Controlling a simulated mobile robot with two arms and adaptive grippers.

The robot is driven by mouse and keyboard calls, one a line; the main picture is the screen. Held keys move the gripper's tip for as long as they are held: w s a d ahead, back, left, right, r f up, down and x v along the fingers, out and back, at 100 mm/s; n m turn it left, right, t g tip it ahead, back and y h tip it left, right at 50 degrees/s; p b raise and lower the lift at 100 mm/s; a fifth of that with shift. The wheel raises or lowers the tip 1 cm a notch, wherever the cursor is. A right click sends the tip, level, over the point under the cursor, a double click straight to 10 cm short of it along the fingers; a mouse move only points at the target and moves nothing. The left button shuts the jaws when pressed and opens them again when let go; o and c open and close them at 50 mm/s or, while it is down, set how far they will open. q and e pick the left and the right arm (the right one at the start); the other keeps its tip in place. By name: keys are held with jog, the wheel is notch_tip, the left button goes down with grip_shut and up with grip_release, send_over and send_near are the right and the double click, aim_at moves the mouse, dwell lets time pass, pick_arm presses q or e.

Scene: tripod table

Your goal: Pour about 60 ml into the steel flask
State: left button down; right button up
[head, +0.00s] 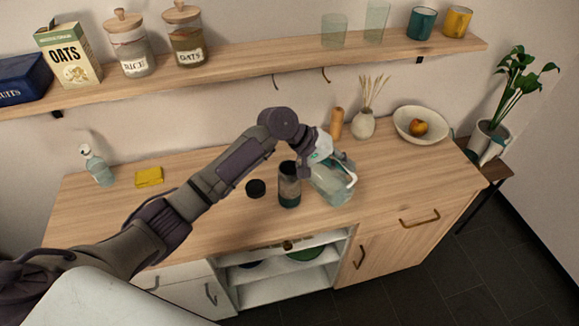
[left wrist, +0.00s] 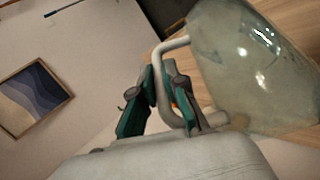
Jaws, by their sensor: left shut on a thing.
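The steel flask (head: 289,190) stands upright on the wooden counter, with a dark top and a grey and dark lower body. A round black lid (head: 256,188) lies on the counter to its left. My left gripper (head: 323,158) is shut on the handle of a clear glass jug (head: 331,188), just right of the flask. The jug looks tilted in the head view; I cannot tell whether it touches the counter. In the left wrist view my left gripper's green fingers (left wrist: 165,95) close around the pale handle, with the jug (left wrist: 250,65) beside them. My right gripper is out of view.
A soap bottle (head: 97,166) and yellow sponge (head: 149,177) are at left. A wooden mill (head: 336,123), vase (head: 363,124) and fruit bowl (head: 407,130) stand behind right. A wall shelf (head: 250,67) holds jars and cups. The counter's front right is clear.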

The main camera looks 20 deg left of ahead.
pick_arm(q)
jog(key=shift+d+p, duration=0.2)
jog(key=shift+p, duration=0.15)
jog(key=f+y+p, duration=0.1)
jog(key=d+f+y+p, duration=0.1)
jog(key=p, duration=0.1)
jog(key=shift+s+d+f+m, duration=0.1)
jog(key=shift+s+d+m, duration=0.05)
jog(key=shift+d+m, duration=0.15)
jog(key=d+f+y+b, duration=0.1)
jog(key=d+f+y, duration=0.1)
jog(key=f+y, duration=0.2)
jog(key=d+f+m+t+y+b, duration=0.1)
jog(key=d+f+y, duration=0.2)
jog(key=f, duration=0.3)
jog(key=shift+s+d+f+m+y, duration=0.25)
jog(key=shift+s+m+y, duration=0.05)
jog(key=shift+s+y, duration=0.1)
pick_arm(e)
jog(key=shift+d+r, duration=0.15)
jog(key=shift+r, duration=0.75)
